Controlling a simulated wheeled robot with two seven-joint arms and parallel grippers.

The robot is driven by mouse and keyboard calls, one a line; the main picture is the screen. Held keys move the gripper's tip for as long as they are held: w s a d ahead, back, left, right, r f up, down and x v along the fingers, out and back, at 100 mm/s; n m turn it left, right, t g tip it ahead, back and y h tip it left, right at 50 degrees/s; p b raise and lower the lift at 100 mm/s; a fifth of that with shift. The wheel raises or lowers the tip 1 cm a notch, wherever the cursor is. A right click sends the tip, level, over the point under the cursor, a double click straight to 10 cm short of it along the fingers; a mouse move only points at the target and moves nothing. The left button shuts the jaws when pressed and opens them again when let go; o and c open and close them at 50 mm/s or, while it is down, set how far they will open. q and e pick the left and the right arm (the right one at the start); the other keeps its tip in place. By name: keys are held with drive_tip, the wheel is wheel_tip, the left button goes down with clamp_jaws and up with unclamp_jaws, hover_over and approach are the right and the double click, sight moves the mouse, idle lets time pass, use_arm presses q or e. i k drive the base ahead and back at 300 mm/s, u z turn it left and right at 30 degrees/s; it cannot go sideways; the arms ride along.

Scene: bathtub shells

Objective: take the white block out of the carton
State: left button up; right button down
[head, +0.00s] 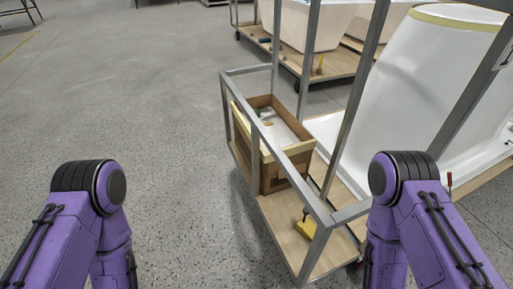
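A brown cardboard carton (284,170) stands open on the wooden deck of a metal-framed cart, in the middle of the head view. Something white (286,134) lies inside it, with small yellow pieces near it; I cannot tell clearly whether this is the white block. The cart's grey rails cross in front of the carton. My purple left arm comes in at the lower left and my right arm at the lower right. Both arms bend down out of the picture, so neither gripper shows.
The cart's grey frame (228,110) has upright posts and rails around the carton. A yellow-based tool (306,224) lies on the deck nearer me. A large white tub shell (425,85) stands at the right. Another cart (330,65) with shells is behind. The floor at left is clear.

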sight(285, 142)
drive_tip(key=u, duration=1.4)
drive_tip(key=i, duration=1.15)
drive_tip(key=z, duration=2.45)
